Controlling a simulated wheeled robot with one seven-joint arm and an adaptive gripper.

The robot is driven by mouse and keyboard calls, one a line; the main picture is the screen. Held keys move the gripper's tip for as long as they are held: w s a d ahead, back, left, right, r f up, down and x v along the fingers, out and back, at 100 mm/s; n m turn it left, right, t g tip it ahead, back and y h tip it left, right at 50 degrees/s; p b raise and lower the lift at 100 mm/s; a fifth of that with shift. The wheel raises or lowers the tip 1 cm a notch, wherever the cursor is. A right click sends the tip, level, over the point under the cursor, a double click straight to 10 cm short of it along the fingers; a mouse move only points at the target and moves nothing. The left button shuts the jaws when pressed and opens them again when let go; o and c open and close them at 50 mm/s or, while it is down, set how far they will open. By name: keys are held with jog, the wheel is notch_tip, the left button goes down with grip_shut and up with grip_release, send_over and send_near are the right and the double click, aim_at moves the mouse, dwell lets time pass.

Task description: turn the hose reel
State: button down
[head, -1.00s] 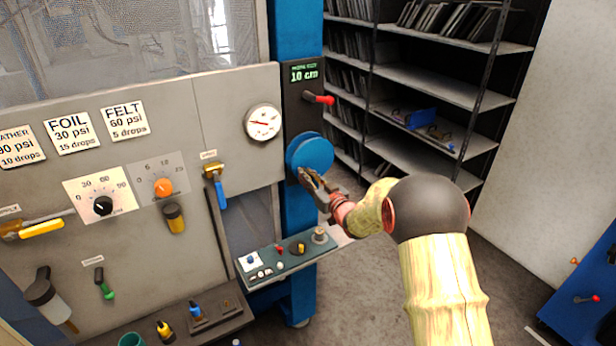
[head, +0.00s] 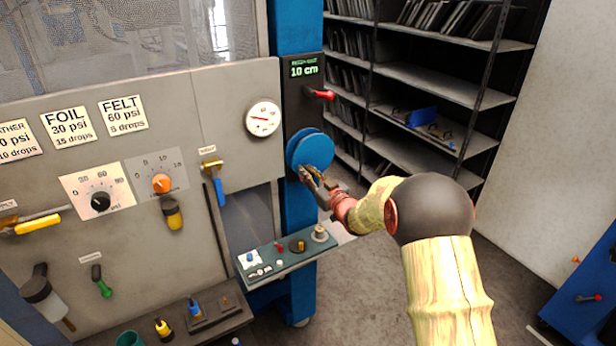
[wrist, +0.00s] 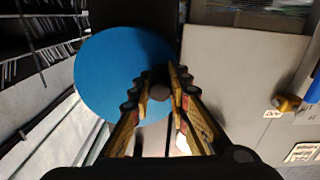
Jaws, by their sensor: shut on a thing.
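The hose reel shows as a round blue disc (head: 311,150) on the blue upright post at the right end of the grey panel. It also fills the left middle of the wrist view (wrist: 110,75). My gripper (head: 304,174) is at the lower left edge of the disc. In the wrist view my gripper (wrist: 160,88) is shut on a short dark knob (wrist: 159,77) near the disc's edge. The fingers hide part of the knob and of the disc.
A red-handled lever (head: 320,95) and a display reading 10 cm (head: 304,70) are above the disc. A small control shelf (head: 288,262) juts out below. Dark shelving (head: 430,90) stands behind. Open floor lies to the right.

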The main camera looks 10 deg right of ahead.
jog(key=shift+w+d+f+n+b, duration=0.25)
jog(key=shift+d+f+n+b, duration=0.4)
jog(key=shift+n+b, duration=1.9)
jog(key=shift+w+d+f+n+b, duration=0.35)
jog(key=shift+d+n+b, duration=0.9)
jog(key=shift+b, duration=2.25)
jog(key=shift+w+d+f+n+b, duration=0.15)
jog(key=shift+d+f+n+b, duration=0.35)
jog(key=shift+n+b, duration=2.25)
jog(key=shift+a+f+m+b, duration=0.1)
jog(key=shift+m+b, duration=0.15)
jog(key=shift+b, duration=0.1)
jog(key=c, duration=1.7)
grip_release()
